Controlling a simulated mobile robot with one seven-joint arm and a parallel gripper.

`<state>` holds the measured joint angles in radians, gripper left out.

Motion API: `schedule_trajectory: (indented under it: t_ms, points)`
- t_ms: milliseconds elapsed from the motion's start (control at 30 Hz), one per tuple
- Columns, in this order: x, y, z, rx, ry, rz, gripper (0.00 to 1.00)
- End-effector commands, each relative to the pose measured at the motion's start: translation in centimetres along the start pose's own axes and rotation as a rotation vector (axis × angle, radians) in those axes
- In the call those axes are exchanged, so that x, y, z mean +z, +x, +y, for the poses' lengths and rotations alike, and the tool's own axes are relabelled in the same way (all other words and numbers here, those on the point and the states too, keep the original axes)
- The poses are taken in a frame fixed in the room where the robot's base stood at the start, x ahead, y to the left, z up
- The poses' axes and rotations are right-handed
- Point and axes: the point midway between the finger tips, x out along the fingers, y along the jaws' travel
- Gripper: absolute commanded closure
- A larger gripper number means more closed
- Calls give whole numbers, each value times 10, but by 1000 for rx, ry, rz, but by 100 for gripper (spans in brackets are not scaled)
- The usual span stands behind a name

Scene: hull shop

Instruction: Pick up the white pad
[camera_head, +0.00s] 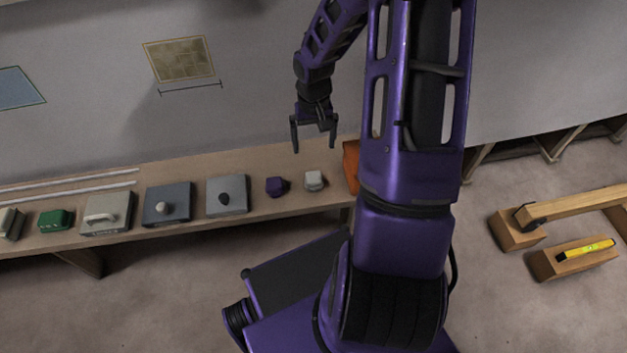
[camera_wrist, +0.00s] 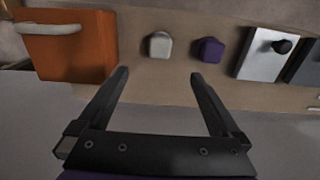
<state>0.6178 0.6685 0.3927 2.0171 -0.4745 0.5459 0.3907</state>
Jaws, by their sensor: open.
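The white pad (camera_head: 314,181) is a small pale block on the wooden shelf, at its right part in the head view. In the wrist view the white pad (camera_wrist: 159,45) lies ahead of the fingertips, between their lines and apart from them. My gripper (camera_head: 314,147) hangs above the shelf with its fingers pointing down, open and empty. In the wrist view my gripper (camera_wrist: 158,75) shows its two fingers spread wide with nothing between them.
A purple pad (camera_head: 277,187) sits close beside the white one, and an orange box (camera_head: 351,166) stands on its other side. Grey panels with a knob (camera_head: 227,195) and a handle (camera_head: 106,213) line the shelf (camera_head: 300,206) farther left. A grey wall rises behind.

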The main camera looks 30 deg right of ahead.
Motion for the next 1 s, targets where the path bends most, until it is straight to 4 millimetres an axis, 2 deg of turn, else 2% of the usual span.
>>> schedule_trajectory:
  t_ms: [33,300,400,633,833,1000]
  points:
    - [1,16,0,-1,-1,-4,0]
    - [1,73,0,0,-2,-3,0]
    - [0,86,0,-1,-2,0,0]
    - [1,100,0,0,-1,0,0]
    - [4,132,0,0,-1,-2,0]
    - [3,145,0,0,-1,1,0]
